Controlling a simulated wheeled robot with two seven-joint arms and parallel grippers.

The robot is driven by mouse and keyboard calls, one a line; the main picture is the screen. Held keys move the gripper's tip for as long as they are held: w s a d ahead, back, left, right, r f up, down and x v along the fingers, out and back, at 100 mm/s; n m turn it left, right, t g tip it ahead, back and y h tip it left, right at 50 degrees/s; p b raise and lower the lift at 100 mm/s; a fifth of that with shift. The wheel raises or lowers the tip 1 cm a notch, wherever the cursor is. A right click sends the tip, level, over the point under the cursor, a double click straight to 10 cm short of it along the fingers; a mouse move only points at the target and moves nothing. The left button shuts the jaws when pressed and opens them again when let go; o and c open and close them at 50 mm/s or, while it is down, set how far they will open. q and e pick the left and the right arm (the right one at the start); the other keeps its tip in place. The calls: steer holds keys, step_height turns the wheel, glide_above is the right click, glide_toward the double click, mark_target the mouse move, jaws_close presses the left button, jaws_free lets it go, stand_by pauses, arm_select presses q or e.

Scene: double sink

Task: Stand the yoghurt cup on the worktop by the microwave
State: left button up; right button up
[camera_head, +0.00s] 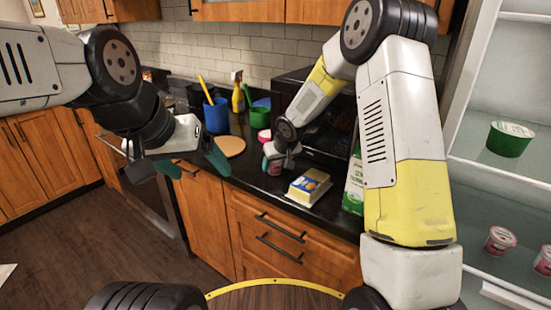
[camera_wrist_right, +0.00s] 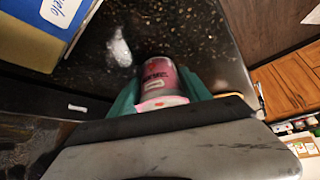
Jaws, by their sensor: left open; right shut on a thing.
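The pink and white yoghurt cup (camera_head: 275,168) is at the worktop (camera_head: 238,165), in front of the dark microwave (camera_head: 330,130). My right gripper (camera_head: 273,160) is shut on it. In the right wrist view the yoghurt cup (camera_wrist_right: 158,82) sits between the two teal fingers of the right gripper (camera_wrist_right: 160,95), over the dark speckled worktop. I cannot tell whether its base touches the surface. My left gripper (camera_head: 190,175) is open and empty, its fingers spread apart in front of the counter.
A yellow and white box (camera_head: 309,187) and a green carton (camera_head: 353,185) stand right of the cup. Open shelves with a green tub (camera_head: 509,140) are at right.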

steer(key=shift+f, duration=0.15)
steer(key=o, duration=1.7)
